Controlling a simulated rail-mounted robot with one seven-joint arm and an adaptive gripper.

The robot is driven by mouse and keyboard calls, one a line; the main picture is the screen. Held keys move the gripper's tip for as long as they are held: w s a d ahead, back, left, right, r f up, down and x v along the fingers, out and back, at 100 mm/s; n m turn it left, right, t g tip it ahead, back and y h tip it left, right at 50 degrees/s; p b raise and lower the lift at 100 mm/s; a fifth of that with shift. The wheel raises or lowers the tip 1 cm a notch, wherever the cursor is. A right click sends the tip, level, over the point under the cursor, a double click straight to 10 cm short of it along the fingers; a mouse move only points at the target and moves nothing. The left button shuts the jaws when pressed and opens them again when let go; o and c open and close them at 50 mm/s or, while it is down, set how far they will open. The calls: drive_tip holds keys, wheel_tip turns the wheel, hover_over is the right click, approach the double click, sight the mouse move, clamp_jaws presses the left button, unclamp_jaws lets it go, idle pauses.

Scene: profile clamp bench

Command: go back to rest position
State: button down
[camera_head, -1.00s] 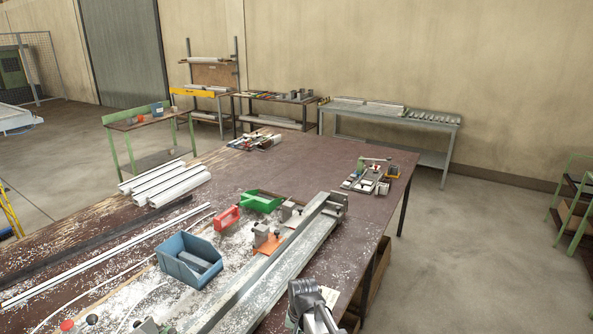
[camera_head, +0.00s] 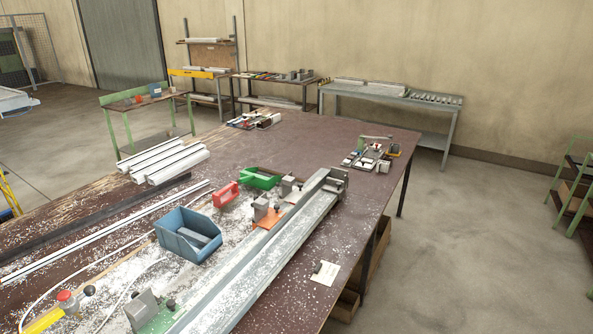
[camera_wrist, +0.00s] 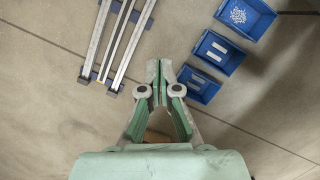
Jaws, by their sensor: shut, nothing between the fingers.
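My gripper (camera_wrist: 158,82) shows in the wrist view with its two green-grey fingers together and nothing between them. It points down over a concrete floor area, with metal profiles (camera_wrist: 118,45) at upper left and blue bins at upper right. My gripper is out of the head view. The head view shows the workbench (camera_head: 330,140), with a long metal profile (camera_head: 262,262) in the clamp fixture along its right side.
A blue bin (camera_head: 170,238), a red block (camera_head: 226,194) and a green tray (camera_head: 262,184) stand on the bench among metal chips. White profiles (camera_head: 160,158) lie at the left. In the wrist view, blue bins (camera_wrist: 243,16) stand at upper right.

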drive_tip(key=s+f+g+b, duration=0.4)
drive_tip(key=s+f+b, duration=0.1)
drive_tip(key=s+f, duration=1)
drive_tip(key=s, duration=0.3)
drive_tip(key=shift+s, duration=0.3)
